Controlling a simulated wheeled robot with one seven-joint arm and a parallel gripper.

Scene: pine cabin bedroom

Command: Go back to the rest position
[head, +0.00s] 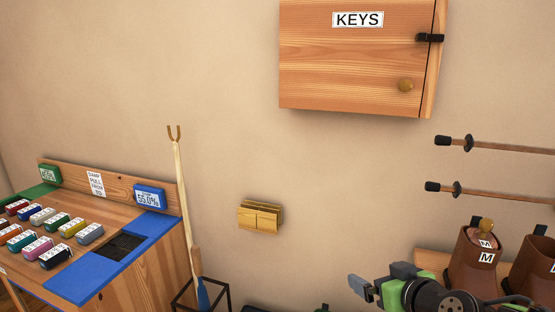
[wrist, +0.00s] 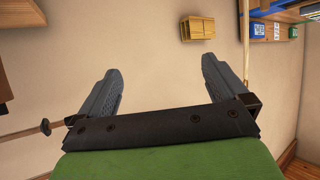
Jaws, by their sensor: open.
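My gripper (head: 362,289) is at the lower right of the head view, in front of the beige wall, with my green and black arm behind it. In the wrist view my gripper (wrist: 162,82) shows two grey fingers spread wide apart. Nothing is between them. The gripper is open and empty, with bare wall beyond it. A small wooden wall holder (head: 260,216) is left of and above the gripper in the head view, apart from it. The holder also shows in the wrist view (wrist: 197,28), beyond the fingers.
A wooden KEYS cabinet (head: 355,60) hangs shut above. Two wooden rods (head: 500,145) on the wall and brown containers marked M (head: 474,262) are at the right. A table (head: 150,262) with coloured labelled blocks and a pole (head: 184,215) in a stand are left. The wall between is clear.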

